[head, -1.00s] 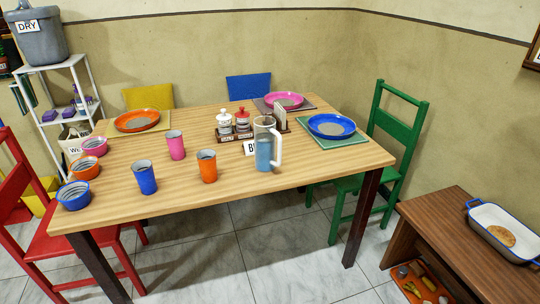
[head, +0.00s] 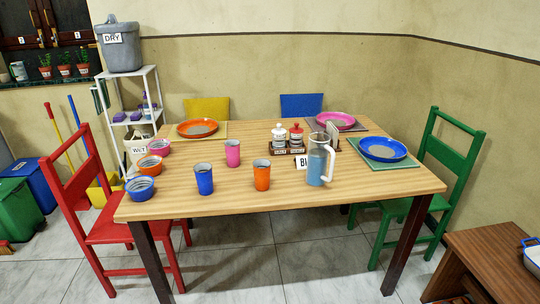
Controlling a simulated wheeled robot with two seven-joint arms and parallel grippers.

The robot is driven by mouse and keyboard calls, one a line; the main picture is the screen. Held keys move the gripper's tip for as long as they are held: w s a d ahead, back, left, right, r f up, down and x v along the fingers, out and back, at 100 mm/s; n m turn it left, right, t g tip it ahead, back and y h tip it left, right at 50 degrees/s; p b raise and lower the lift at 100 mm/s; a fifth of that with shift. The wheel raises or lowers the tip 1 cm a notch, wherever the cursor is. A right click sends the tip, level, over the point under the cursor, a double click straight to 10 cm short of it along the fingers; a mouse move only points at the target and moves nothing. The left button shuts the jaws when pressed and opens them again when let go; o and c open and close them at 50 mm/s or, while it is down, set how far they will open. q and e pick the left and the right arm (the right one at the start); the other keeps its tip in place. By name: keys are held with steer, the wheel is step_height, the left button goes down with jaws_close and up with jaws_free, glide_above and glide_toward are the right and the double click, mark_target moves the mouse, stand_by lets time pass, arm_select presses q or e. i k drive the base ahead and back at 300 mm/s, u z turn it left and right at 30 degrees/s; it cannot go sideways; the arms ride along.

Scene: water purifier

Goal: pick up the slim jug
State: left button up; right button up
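The slim jug (head: 317,165) is a tall, clear, bluish jug with a white handle on its right side. It stands upright on the wooden table (head: 270,196), toward the right front, next to a white card with black lettering (head: 302,163). Neither of my grippers shows in the head view.
Blue (head: 204,179), orange (head: 262,175) and pink (head: 232,153) cups stand left of the jug. A condiment caddy (head: 290,150) is behind it, and a blue plate (head: 383,148) to its right. Red (head: 80,190) and green (head: 440,165) chairs flank the table. The floor in front is clear.

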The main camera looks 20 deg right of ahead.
mark_target(319, 147)
steer(key=u, duration=0.1)
steer(key=i, duration=0.85)
steer(key=z, duration=0.3)
